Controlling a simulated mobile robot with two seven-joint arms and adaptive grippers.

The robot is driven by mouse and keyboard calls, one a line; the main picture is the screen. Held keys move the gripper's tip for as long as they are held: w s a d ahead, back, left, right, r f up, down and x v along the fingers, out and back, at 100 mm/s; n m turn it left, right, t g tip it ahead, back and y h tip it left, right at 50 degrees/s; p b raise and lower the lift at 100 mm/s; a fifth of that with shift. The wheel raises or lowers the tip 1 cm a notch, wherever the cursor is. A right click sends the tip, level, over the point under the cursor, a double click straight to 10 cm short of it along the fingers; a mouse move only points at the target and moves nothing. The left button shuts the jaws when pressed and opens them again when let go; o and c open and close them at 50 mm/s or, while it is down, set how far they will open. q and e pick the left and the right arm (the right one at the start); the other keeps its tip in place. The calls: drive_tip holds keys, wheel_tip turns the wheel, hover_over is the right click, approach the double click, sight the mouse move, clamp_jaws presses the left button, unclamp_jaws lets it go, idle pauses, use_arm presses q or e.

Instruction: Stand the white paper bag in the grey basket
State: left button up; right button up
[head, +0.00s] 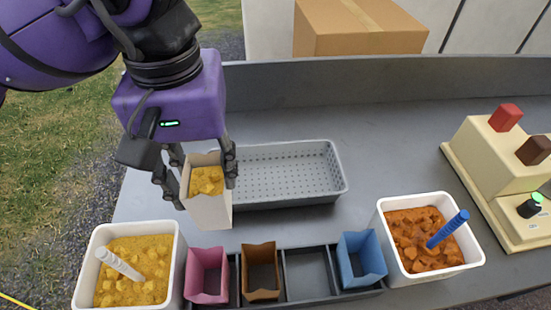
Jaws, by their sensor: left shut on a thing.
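The white paper bag (211,213) is upright and filled with yellow chunks that show at its open top. My left gripper (204,172) is shut on the bag, with fingers on both sides of it, and holds it in front of the left end of the grey basket. The grey basket (337,169) is a shallow perforated tray on the counter, and it looks empty. Its left end is partly hidden behind my gripper and the bag. My right gripper is not in view.
A dark rack (307,275) at the front holds pink (207,275), brown (262,272) and blue (361,260) bags, with one empty slot. A cream machine (500,188) stands right; a cardboard box (352,40) is behind.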

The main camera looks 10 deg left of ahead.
use_arm(q)
drive_tip(key=shift+w+f, duration=0.15)
drive_tip(key=shift+w, duration=0.25)
drive_tip(key=shift+w+a+f, duration=0.15)
drive_tip(key=shift+w+f, duration=6.3)
drive_tip(key=shift+f, duration=0.1)
drive_tip(key=o, duration=0.9)
drive_tip(key=shift+p, duration=0.3)
drive_tip(key=shift+r, duration=0.1)
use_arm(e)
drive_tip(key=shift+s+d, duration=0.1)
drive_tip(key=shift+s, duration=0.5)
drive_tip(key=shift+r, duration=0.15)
use_arm(q)
wheel_tip(320, 180, up, 12)
drive_tip(key=shift+r, duration=0.2)
